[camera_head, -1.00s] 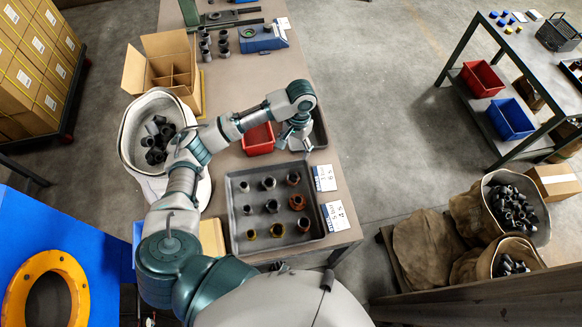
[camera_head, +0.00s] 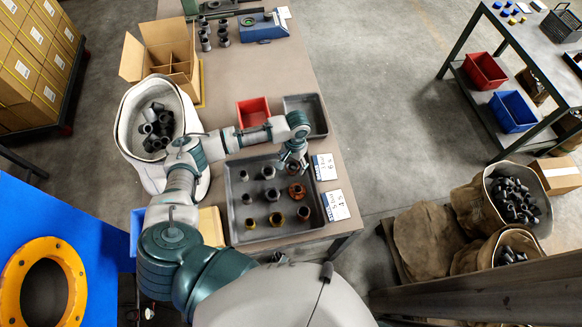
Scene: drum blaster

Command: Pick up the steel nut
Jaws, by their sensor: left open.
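A grey tray (camera_head: 235,238) on the bench holds several nut-like or ring-like metal parts in rows. Some are dark grey, such as the one in the middle (camera_head: 272,194). A rust-orange one (camera_head: 296,192) is at the right, and a brass-toned one (camera_head: 250,224) is at the front left. I cannot tell which is the steel nut. My left gripper (camera_head: 292,166) is open over the tray's far right corner, just beyond the rust-orange part. It covers the part in that corner. Contact cannot be told. My right gripper is not in view.
A red bin (camera_head: 252,111) and a grey bin (camera_head: 318,112) stand beyond the tray. White label cards (camera_head: 335,205) lie to its right. A white sack (camera_head: 130,130) of dark fittings and an open carton (camera_head: 160,62) stand to the left. The far bench middle is clear.

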